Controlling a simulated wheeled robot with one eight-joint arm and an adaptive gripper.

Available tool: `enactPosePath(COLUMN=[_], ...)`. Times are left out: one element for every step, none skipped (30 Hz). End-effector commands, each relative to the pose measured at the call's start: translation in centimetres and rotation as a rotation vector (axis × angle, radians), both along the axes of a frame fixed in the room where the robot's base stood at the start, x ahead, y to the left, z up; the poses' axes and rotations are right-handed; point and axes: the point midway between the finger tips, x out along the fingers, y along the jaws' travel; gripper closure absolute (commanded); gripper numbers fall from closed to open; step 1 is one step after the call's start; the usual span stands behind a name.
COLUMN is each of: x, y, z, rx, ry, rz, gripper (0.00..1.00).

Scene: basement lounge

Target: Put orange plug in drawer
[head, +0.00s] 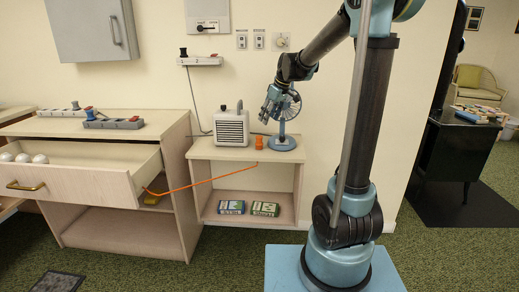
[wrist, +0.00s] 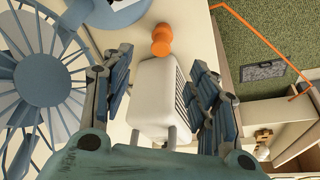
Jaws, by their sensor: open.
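The orange plug (head: 259,142) stands on top of the low shelf unit, between the white heater box and the blue fan. In the wrist view the orange plug (wrist: 161,40) is beyond the fingertips, near the top centre. My gripper (head: 267,116) is above the shelf top, close to the fan, higher than the plug and apart from it. In the wrist view my gripper (wrist: 152,75) has its fingers spread, with nothing held. The drawer (head: 75,189) of the left cabinet is pulled out, with several white balls at its left end. Its right part looks empty.
The white heater (head: 232,128) and blue fan (head: 284,125) crowd the plug. An orange cord (head: 208,182) runs from the shelf edge toward the drawer's right side. Power strips (head: 113,123) lie on the cabinet top. Two boxes (head: 248,208) sit on the lower shelf.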

Motion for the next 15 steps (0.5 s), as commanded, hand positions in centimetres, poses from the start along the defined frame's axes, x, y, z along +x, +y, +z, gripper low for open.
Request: enactPosePath(x=[0.3, 0.4, 0.5, 0.7, 0.8, 0.9, 1.0, 1.1, 1.3, 1.4, 1.5, 1.6, 1.8, 1.9, 1.9], y=[0.3, 0.5, 0.7, 0.9, 1.0, 1.3, 1.4, 1.6, 1.8, 1.9, 2.0, 2.2, 2.3, 2.4, 2.5], z=[-0.9, -1.4, -2.1, -2.5, -3.0, -3.6, -4.1, -4.6, -5.2, -5.6, -6.0, -6.6, -7.0, -7.3, -7.6], rx=[0.0, 0.0, 0.0, 0.0, 0.001, 0.001, 0.001, 0.001, 0.001, 0.001, 0.001, 0.001, 0.001, 0.0, 0.0], ry=[0.0, 0.0, 0.0, 0.0, 0.001, 0.001, 0.001, 0.001, 0.001, 0.001, 0.001, 0.001, 0.001, 0.0, 0.0], rz=[0.001, 0.001, 0.001, 0.001, 0.0, 0.0, 0.0, 0.0, 0.0, 0.0, 0.0, 0.0, 0.0, 0.0, 0.0], gripper=[0.46, 0.46, 0.46, 0.46, 0.46, 0.46, 0.46, 0.46, 0.46, 0.46, 0.46, 0.46, 0.46, 0.46, 0.46])
